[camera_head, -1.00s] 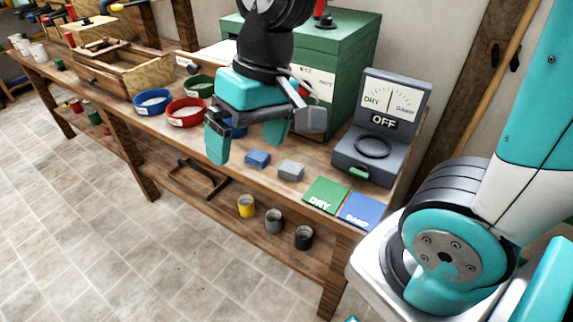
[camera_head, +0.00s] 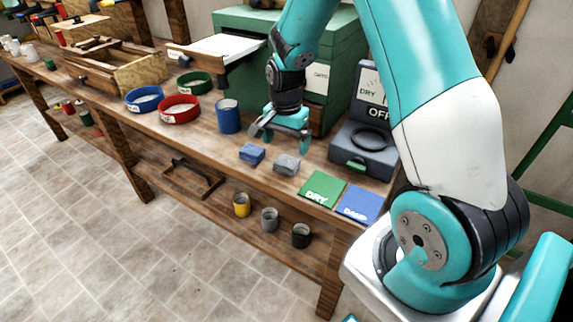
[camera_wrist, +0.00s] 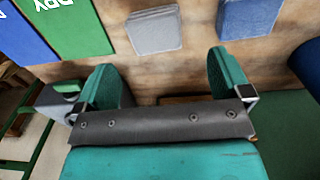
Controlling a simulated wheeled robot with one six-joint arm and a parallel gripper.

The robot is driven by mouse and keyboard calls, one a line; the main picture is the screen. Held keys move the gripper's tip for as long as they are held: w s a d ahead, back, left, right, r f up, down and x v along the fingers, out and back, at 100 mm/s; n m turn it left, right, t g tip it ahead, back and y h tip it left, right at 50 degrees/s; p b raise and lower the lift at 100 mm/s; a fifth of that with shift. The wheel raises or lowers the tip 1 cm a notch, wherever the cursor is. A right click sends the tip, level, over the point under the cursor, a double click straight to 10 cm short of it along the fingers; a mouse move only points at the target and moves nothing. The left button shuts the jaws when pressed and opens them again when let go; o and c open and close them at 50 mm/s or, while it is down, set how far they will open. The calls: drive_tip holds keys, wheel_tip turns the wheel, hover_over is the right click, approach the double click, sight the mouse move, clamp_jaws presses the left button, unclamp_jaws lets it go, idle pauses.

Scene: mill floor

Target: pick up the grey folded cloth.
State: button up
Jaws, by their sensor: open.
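The grey folded cloth (camera_head: 286,165) lies on the wooden bench between the blue folded cloth (camera_head: 252,154) and the green DRY mat. In the wrist view the grey cloth (camera_wrist: 154,31) lies beyond the fingertips, roughly midway between them, with the blue cloth (camera_wrist: 248,18) to its right. My gripper (camera_head: 281,143) is open and empty, pointing down, just behind the two cloths in the head view. Its two teal fingers (camera_wrist: 165,85) are apart in the wrist view, and neither touches the grey cloth there.
The green DRY mat (camera_head: 322,188) and blue DAMP mat (camera_head: 358,204) lie at the bench's right end. The dark meter (camera_head: 361,148) stands behind them. A blue cup (camera_head: 228,116) stands left of my gripper, and a green cabinet (camera_head: 238,22) behind. Several cups sit on the lower shelf.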

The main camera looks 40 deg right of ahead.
sight(287, 160)
drive_tip(key=f, duration=0.6)
drive_tip(key=shift+s+a+f, duration=0.1)
drive_tip(key=shift+s+f, duration=0.15)
drive_tip(key=shift+f, duration=0.1)
drive_tip(key=c, duration=1)
